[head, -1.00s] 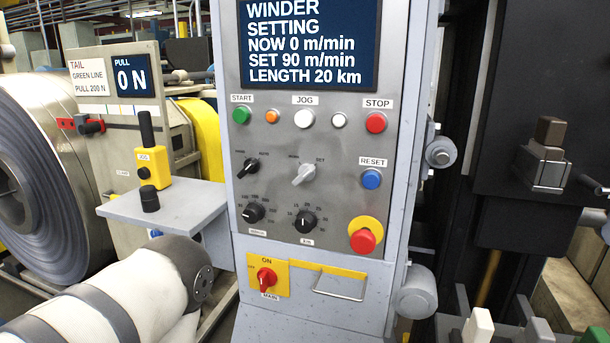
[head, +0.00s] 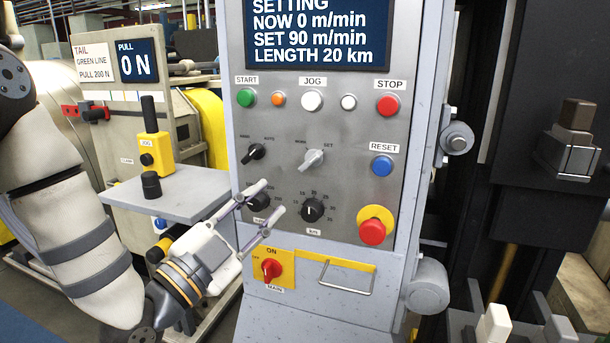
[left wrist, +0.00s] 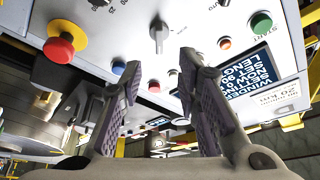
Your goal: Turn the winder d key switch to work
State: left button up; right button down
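The winder d key switch is the grey selector (head: 313,159) in the middle of the panel, between the marks WORK at its upper left and SET at its upper right. Its handle slants toward SET. My left gripper (head: 272,197) is in front of the panel, below and left of the switch, fingers apart and empty. In the left wrist view the two fingers (left wrist: 158,65) are open, with a switch handle (left wrist: 158,32), apparently the key switch, beyond the gap between the tips. No contact shows.
The panel display (head: 318,30) reads SETTING. Close around are a black selector (head: 253,152), a dial (head: 312,209), the blue RESET button (head: 382,166) and the red emergency stop (head: 373,229). A grey shelf (head: 190,200) with a yellow JOG box (head: 157,152) juts out at left.

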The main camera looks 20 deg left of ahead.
aim_at(306, 165)
pick_arm(q)
jog(key=x, duration=1.1)
jog(key=shift+w+d, duration=0.15)
jog(key=shift+w, duration=0.25)
grip_shut()
